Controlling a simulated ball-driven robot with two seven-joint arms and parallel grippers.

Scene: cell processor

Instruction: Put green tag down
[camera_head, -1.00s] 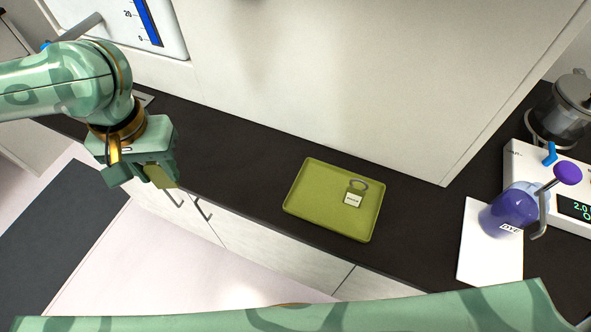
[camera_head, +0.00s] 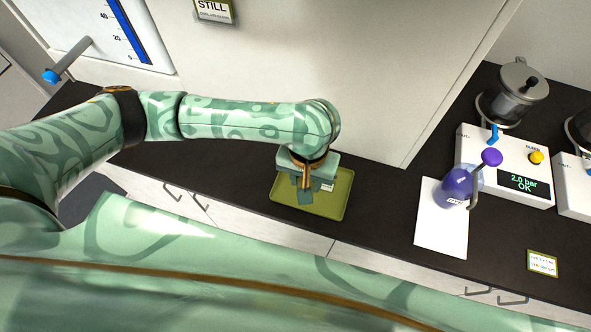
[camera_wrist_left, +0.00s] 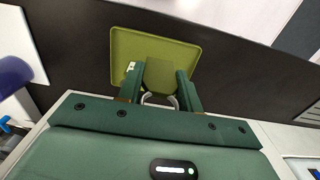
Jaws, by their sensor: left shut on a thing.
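My left gripper (camera_head: 305,193) is over the olive-green tray (camera_head: 335,208) on the dark counter. In the left wrist view, its two fingers (camera_wrist_left: 160,82) are shut on a flat olive-green tag (camera_wrist_left: 160,72), with a metal ring at the tag's near end. The tray (camera_wrist_left: 122,40) lies beneath and beyond the tag. I cannot tell whether the tag touches the tray. Another tag in the tray is mostly hidden by the gripper; its white label (camera_head: 327,187) shows at the gripper's right. My right gripper is not in view.
A small label card (camera_head: 542,263) lies at the right. The wall (camera_head: 300,60) rises behind the tray.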

